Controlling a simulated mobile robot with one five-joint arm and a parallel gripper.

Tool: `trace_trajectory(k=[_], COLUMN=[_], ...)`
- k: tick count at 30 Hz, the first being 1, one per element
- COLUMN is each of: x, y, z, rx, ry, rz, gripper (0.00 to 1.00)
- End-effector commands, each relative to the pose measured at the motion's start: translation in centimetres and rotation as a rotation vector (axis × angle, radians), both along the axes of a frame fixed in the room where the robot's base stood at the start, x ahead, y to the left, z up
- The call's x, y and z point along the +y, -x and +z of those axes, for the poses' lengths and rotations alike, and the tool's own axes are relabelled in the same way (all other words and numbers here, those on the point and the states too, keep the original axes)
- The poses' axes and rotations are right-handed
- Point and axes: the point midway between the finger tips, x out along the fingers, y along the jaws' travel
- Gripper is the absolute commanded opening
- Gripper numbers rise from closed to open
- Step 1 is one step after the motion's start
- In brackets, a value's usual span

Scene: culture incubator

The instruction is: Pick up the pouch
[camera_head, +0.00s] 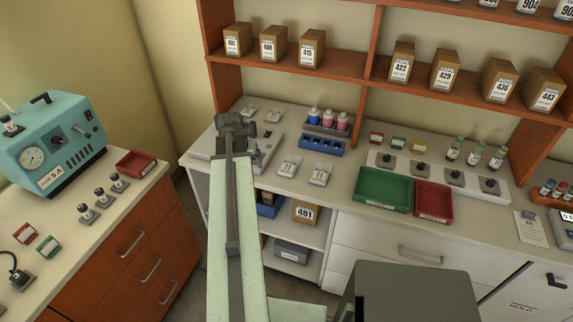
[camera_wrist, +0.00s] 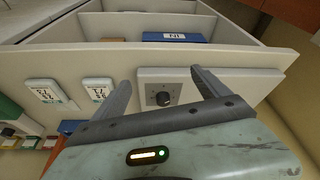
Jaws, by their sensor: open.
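Two flat white labelled packets, which look like pouches, lie side by side on the counter in the head view: a left pouch (camera_head: 289,166) and a right pouch (camera_head: 320,173). Two similar pale items, one of them here (camera_head: 251,109), lie farther back, partly behind my arm. In the wrist view two labelled pouches (camera_wrist: 47,92) (camera_wrist: 98,91) lie left of my fingers. I cannot tell which one the task names. My gripper (camera_head: 236,127) is over the counter's left end, open and empty; in the wrist view its fingers (camera_wrist: 160,80) straddle a knob panel, apart from the pouches.
Boxes line the shelf (camera_head: 330,62) above. Open shelves (camera_head: 295,235) lie below the counter. A teal device (camera_head: 55,143) stands at left.

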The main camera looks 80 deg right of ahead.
Motion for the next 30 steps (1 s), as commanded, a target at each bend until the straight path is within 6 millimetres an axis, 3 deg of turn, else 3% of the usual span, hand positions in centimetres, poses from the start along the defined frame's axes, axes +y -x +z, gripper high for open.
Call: trace_trajectory(k=[1,3,7,10,19,24,30], x=[-2.0,-3.5,-4.8,-5.0,-5.9,-6.0,-6.6], y=[4.4,8.9,13.9,14.9,15.0,15.0,14.8], z=[0.7,1.1,1.5,1.5,-1.3,-1.4,-4.5], rx=[-0.005,-0.009,-0.011,-0.012,-0.012,-0.012,-0.011], ry=[0.016,0.035,0.056,0.061,0.06,0.06,0.06], rz=[-0.08,-0.162,-0.246,-0.265,-0.264,-0.264,-0.263], gripper=[0.85,0.85,0.85,0.85,0.85,0.85,0.85])
